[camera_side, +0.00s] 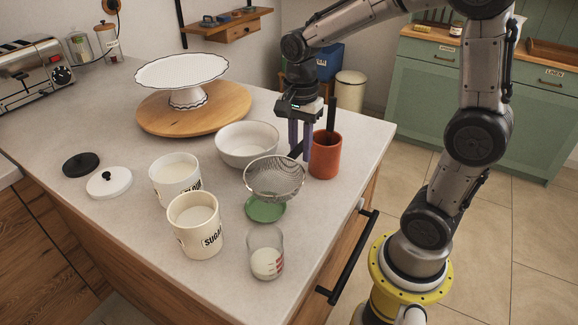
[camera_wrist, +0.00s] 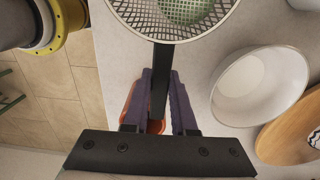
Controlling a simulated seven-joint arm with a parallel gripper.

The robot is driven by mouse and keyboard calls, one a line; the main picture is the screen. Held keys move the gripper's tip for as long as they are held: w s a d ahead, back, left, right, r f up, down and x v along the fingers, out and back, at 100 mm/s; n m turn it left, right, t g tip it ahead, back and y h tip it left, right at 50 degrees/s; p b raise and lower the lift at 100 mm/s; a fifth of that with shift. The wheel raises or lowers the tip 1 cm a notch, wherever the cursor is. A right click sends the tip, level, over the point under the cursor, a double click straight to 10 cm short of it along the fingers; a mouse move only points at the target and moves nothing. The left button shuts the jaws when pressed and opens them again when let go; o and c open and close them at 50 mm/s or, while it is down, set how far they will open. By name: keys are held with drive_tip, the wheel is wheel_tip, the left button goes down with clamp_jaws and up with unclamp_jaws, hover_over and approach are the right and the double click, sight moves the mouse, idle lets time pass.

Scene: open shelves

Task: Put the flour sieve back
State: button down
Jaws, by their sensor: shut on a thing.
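The flour sieve (camera_side: 274,179) has a round wire mesh bowl and a black handle. My gripper (camera_side: 300,152) points down and is shut on the sieve's handle. In the wrist view my gripper (camera_wrist: 160,102) has its purple fingers on both sides of the black handle, and the sieve's mesh (camera_wrist: 160,15) shows at the top. The mesh bowl is above the small green dish (camera_side: 265,209). The orange-red crock (camera_side: 325,157), with a black handle sticking up in it, stands right beside my gripper; its rim also shows below the fingers in the wrist view (camera_wrist: 155,126).
A white bowl (camera_side: 246,150) stands left of my gripper. The flour canister (camera_side: 176,180), sugar canister (camera_side: 195,222) and measuring glass (camera_side: 265,255) stand nearer the front. A white cake stand (camera_side: 186,73) sits on a round wooden board (camera_side: 194,112) behind. The counter's edge lies right of the crock.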

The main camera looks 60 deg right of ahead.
sight(291, 154)
drive_tip(key=w+f, duration=0.2)
drive_tip(key=f, duration=0.1)
drive_tip(key=shift+w+d, duration=0.2)
drive_tip(key=shift+w, duration=0.05)
drive_tip(key=shift+w+f, duration=0.2)
drive_tip(key=shift+f, duration=1.55)
drive_tip(key=shift+f, duration=0.1)
drive_tip(key=c, duration=0.7)
unclamp_jaws()
